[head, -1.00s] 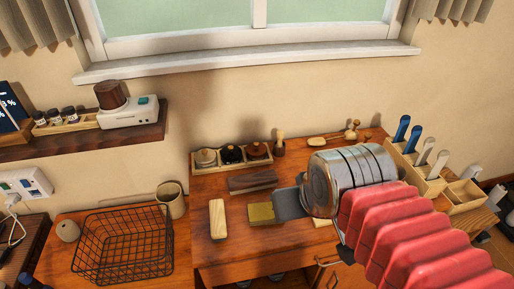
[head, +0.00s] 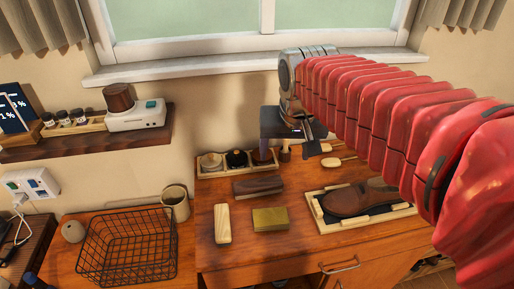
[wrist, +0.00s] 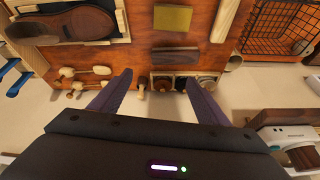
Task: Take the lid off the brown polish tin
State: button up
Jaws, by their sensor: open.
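Three polish tins sit in a shallow wooden tray (head: 206,173) at the back of the desk, against the wall. The black tin (head: 237,159) is in the middle and a pale tin (head: 211,160) is at the left. In the wrist view the brown tin (wrist: 162,83) lies between my fingertips in the picture, its lid detail too small to tell. My gripper (wrist: 159,79) is open and empty, raised above the tray's right end, apart from the tins.
A shoe (head: 345,201) lies in a wooden tray on the right. A dark brush (head: 258,185), a pale block (head: 222,224) and an olive block (head: 270,219) lie in front of the tins. A wire basket (head: 127,245) stands left. A small brush (head: 285,153) stands beside the tin tray.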

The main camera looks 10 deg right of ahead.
jog(key=w+a+f+m, duration=0.1)
jog(key=w+f, duration=0.2)
jog(key=w, duration=0.8)
jog(key=w+f+m+g, duration=0.1)
jog(key=w+f, duration=0.3)
jog(key=w, duration=0.7)
jog(key=shift+w+a+m+h, duration=0.15)
jog(key=shift+a+m+h, duration=0.2)
jog(key=shift+m+h, duration=0.05)
jog(key=shift+g, duration=0.3)
send_over(255, 154)
jog(key=s+d, duration=0.2)
jog(key=shift+s+a+f+x, duration=0.1)
jog(key=shift+s+a+x, duration=0.15)
jog(key=shift+x, duration=1.1)
jog(key=shift+s+a+f+x, duration=0.15)
jog(key=shift+s+x, duration=0.1)
jog(key=shift+x, duration=1.1)
jog(key=shift+s+a+x, duration=0.15)
jog(key=shift+s+x, duration=0.1)
jog(key=shift+x, duration=1.1)
jog(key=shift+x, duration=2.6)
jog(key=shift+s+d, duration=0.1)
